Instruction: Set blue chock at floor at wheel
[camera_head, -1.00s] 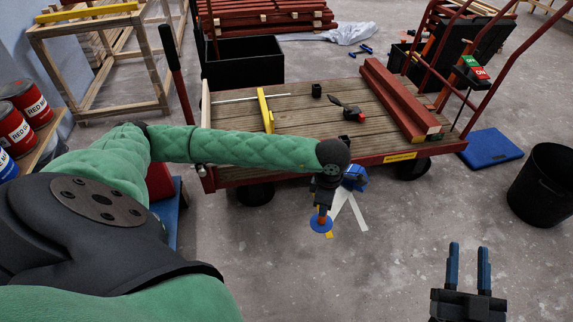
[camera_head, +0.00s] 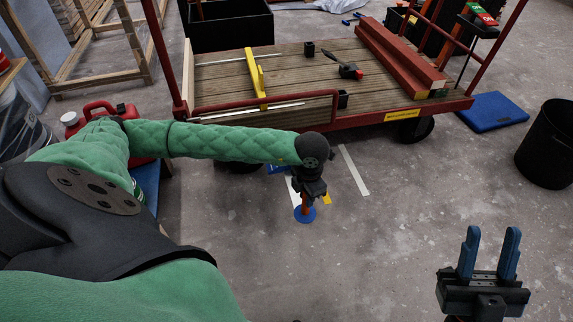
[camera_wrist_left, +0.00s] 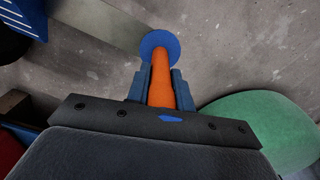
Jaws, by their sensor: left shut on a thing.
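My left gripper (camera_head: 306,188) points down over the floor in front of the cart (camera_head: 400,116). It is shut on an orange handle (camera_wrist_left: 161,82) with a round blue disc (camera_head: 304,214) at its far end. A blue piece (camera_head: 278,169), probably the blue chock, partly shows behind my left wrist near the cart's left front wheel (camera_head: 243,167). A blue striped surface (camera_wrist_left: 22,18) shows at the wrist view's upper left. I cannot tell whether it joins the handle. My right gripper (camera_head: 492,235) is open and empty at lower right. The right front wheel (camera_head: 413,130) is clear.
White tape (camera_head: 353,170) and a yellow mark (camera_head: 326,198) lie on the floor. A blue mat (camera_head: 493,110) and a black bin (camera_head: 547,145) stand at right. A red can (camera_head: 100,115) is at left. The floor at centre right is free.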

